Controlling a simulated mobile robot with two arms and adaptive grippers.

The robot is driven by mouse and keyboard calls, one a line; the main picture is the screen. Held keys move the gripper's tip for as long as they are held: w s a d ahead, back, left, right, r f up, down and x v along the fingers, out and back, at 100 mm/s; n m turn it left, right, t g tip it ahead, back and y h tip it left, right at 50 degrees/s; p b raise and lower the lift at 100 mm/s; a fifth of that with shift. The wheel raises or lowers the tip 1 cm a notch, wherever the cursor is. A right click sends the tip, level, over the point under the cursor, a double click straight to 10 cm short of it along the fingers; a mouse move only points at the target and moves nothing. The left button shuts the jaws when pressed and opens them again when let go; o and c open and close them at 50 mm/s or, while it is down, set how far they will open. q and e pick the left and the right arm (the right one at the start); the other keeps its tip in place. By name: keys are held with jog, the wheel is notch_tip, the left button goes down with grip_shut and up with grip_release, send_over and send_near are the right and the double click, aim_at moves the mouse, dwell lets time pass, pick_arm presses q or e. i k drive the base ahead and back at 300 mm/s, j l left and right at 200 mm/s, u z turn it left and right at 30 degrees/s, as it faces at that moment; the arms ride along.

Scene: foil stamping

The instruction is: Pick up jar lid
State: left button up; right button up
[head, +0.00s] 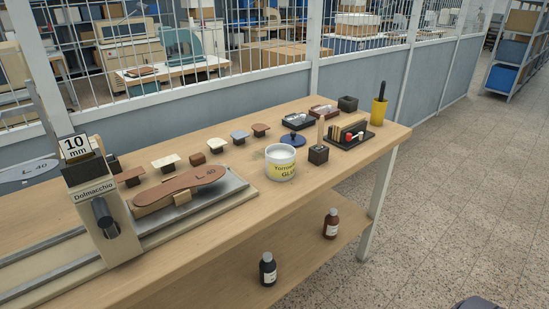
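The jar lid (293,139) is a dark blue disc with a small knob on top. It lies on the wooden workbench (235,222), just behind the open white glue jar (281,161) with a yellow label. The jar stands upright, and its rim is uncovered. In the head view the lid looks very close to the jar; I cannot tell whether they touch. Neither of my grippers can be made out in the head view.
A stamping machine (108,222) with a brown sole (180,188) fills the bench's left. Small stamps stand behind it. A dark block (318,155), a tool tray (350,142) and a yellow cup (378,113) are right of the jar. Bottles stand on the lower shelf (300,258).

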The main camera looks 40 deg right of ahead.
aim_at(293, 139)
jog(key=z, duration=1.25)
jog(key=i+l+u, duration=0.25)
